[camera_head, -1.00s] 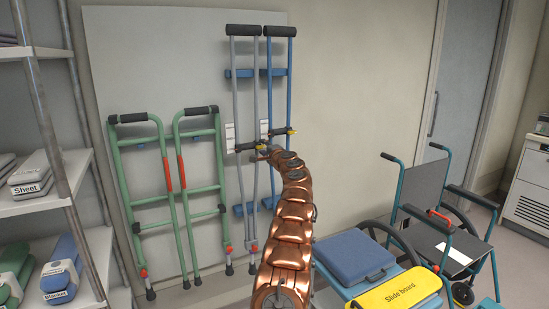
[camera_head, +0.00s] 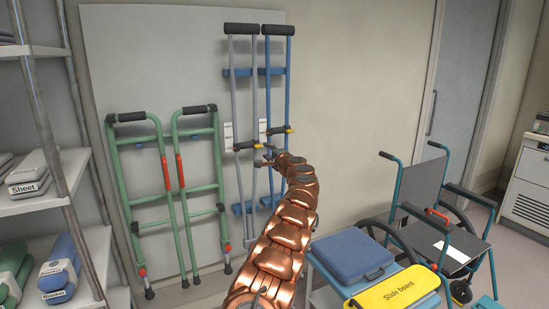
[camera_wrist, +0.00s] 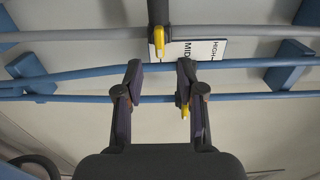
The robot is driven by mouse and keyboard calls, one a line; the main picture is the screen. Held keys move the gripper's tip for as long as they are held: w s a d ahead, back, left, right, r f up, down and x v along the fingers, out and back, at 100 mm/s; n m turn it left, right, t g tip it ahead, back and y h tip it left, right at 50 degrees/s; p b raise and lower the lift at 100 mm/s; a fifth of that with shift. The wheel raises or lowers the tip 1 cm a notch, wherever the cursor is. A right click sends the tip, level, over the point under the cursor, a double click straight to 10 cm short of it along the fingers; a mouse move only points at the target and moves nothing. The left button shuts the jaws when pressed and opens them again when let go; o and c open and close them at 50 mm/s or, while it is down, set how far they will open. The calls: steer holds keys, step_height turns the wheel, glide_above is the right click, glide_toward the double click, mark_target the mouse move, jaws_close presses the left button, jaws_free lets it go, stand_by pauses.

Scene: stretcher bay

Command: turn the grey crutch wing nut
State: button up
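The grey crutch (camera_head: 235,90) stands upright against the wall board, left of the blue crutch (camera_head: 289,85). Its yellow wing nut (camera_head: 258,145) is by the dark handgrip. In the wrist view the yellow wing nut (camera_wrist: 158,41) sits on the dark grip at the grey tube (camera_wrist: 80,35), beyond my fingertips and roughly centred between them. My gripper (camera_wrist: 160,72) is open and empty; it also shows small in the head view (camera_head: 265,156), in front of the crutches. The blue crutch's tubes cross behind my fingers, with a yellow part (camera_wrist: 184,108) partly hidden by the right finger.
A green folding walker frame (camera_head: 160,195) leans left of the crutches. A shelf (camera_head: 45,200) with sheets and blankets is at far left. A trolley with a blue case (camera_head: 350,254) and yellow slide board (camera_head: 395,288) stands right of my arm, before a wheelchair (camera_head: 445,220).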

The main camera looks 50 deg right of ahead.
steer(key=v, duration=0.5)
steer(key=shift+s+a, duration=0.1)
steer(key=shift+s, duration=0.05)
stand_by(0.4)
stand_by(0.5)
